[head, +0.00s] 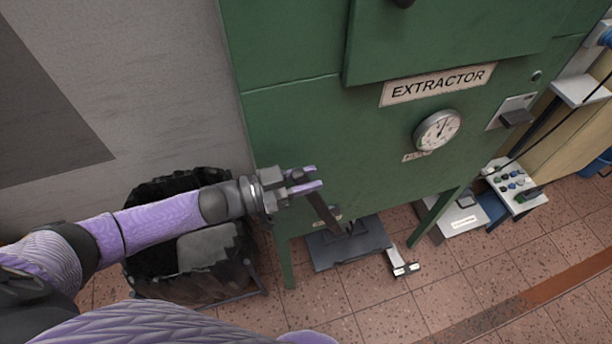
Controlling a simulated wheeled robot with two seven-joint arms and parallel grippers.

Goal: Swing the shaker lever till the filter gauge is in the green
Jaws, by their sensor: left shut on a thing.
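The green extractor cabinet (330,130) stands ahead, with a white EXTRACTOR label on its front. The round filter gauge (437,130) is on the cabinet's right side; its needle and any green zone are too small to read surely. The shaker lever (323,212) is a dark flat bar low at the cabinet's left front, slanting down to the right from my gripper. My left gripper (306,181), with purple fingertips, is shut on the lever's upper end, and its fingers hide that end. My right gripper is out of view.
A black-lined bin (190,275) stands left of the cabinet, under my left arm. A dark flat plate (347,243) lies below the cabinet between its legs. A panel with several buttons (514,186) is at the right.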

